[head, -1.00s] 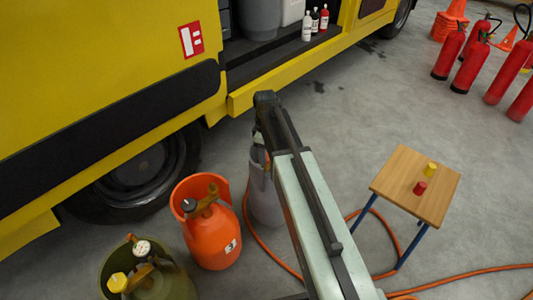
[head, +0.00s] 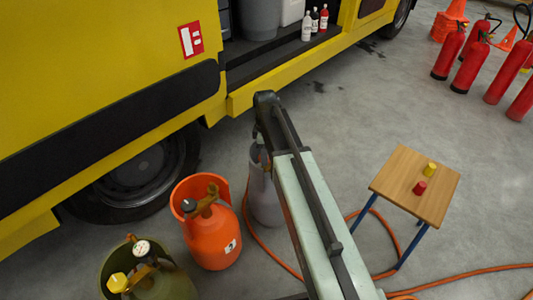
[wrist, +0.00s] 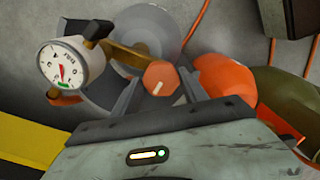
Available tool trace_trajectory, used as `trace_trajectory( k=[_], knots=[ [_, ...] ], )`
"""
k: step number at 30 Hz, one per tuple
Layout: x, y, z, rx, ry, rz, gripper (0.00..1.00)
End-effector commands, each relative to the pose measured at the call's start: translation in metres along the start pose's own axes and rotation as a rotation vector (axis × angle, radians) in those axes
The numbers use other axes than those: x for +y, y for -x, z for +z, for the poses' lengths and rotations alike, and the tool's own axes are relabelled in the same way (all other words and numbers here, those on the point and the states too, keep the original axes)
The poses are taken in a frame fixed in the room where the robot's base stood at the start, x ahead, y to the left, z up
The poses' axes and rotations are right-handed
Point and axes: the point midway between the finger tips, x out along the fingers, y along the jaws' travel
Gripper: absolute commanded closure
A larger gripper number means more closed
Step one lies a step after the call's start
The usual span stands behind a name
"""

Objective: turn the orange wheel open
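The orange wheel (wrist: 160,78), with a white mark on its face, shows in the wrist view. It is on a brass valve fitting (wrist: 125,57) with a white-faced gauge (wrist: 69,67) to its left. My gripper (wrist: 159,76) is open, with its two dark fingers on either side of the wheel. A small gap seems to show at the left finger; contact on the right is unclear. In the head view the end of my arm is above a grey cylinder (head: 265,188), and the wheel is hidden there.
An orange cylinder (head: 212,235) and an olive cylinder (head: 165,283) stand left of the grey one. The yellow truck (head: 90,60) is close behind. A small wooden table (head: 400,180) stands right, and an orange hose (head: 470,274) lies on the floor.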

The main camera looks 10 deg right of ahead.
Motion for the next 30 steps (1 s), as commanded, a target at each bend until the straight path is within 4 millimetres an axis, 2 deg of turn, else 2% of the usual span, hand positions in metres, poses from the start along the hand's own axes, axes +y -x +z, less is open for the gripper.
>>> trace_trajectory(
  k=[1,2,14,17,25,30],
  knots=[
    [0.002,0.000,0.002,-0.002,-0.002,0.004,0.36],
    [0.002,0.000,0.002,-0.001,-0.002,0.004,0.31],
    [0.000,0.006,0.000,0.001,-0.001,-0.001,0.31],
    [0.000,0.017,0.000,0.001,-0.001,-0.001,0.31],
    [0.001,0.066,0.000,0.000,-0.001,0.000,0.31],
    [0.002,0.081,0.000,0.000,-0.001,0.000,0.31]
  ],
)
